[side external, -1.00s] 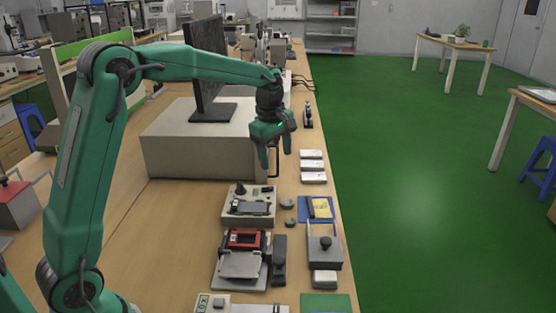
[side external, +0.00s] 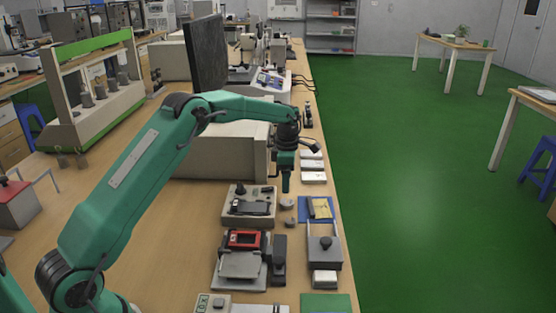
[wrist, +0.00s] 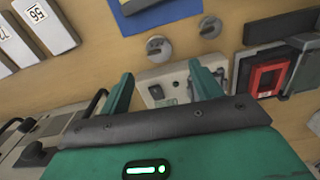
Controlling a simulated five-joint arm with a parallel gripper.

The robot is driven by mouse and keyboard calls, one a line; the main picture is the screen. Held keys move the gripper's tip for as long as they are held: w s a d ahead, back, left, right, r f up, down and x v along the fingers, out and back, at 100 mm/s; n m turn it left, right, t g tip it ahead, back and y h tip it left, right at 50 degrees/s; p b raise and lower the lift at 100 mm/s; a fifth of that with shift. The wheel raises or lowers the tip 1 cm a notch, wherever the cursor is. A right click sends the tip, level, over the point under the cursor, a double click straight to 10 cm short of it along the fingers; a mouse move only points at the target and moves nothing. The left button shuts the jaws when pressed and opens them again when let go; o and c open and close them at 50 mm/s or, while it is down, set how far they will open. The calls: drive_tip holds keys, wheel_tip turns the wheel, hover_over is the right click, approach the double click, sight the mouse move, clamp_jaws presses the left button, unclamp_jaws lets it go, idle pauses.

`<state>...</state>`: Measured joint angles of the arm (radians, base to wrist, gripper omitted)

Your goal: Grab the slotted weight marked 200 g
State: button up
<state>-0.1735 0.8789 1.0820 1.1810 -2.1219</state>
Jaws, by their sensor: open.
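Two small round grey slotted weights lie flat on the wooden bench. In the wrist view one (wrist: 158,48) is left of the other (wrist: 210,27), each with a slot. Their markings are too small to read, so I cannot tell which is 200 g. In the side external view they are the farther weight (side external: 288,204) and the nearer weight (side external: 290,221), right of a grey instrument. My gripper (side external: 286,186) points down above the bench, just beyond the farther weight. In the wrist view my gripper (wrist: 160,76) has its fingers apart with nothing held; both weights lie beyond the fingertips.
The grey instrument (side external: 248,203) stands left of the weights, a blue mat (side external: 306,203) to their right. Several white numbered blocks (side external: 314,177) lie farther back. A red-framed device (side external: 243,240) and a grey box with a knob (side external: 325,256) are nearer. A monitor (side external: 206,53) stands behind.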

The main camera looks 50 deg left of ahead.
sight(287, 204)
drive_tip(key=shift+f, duration=1.3)
drive_tip(key=shift+w+f, duration=0.1)
drive_tip(key=shift+f, duration=2.45)
drive_tip(key=c, duration=1.1)
drive_tip(key=shift+c, duration=0.2)
drive_tip(key=shift+r, duration=0.1)
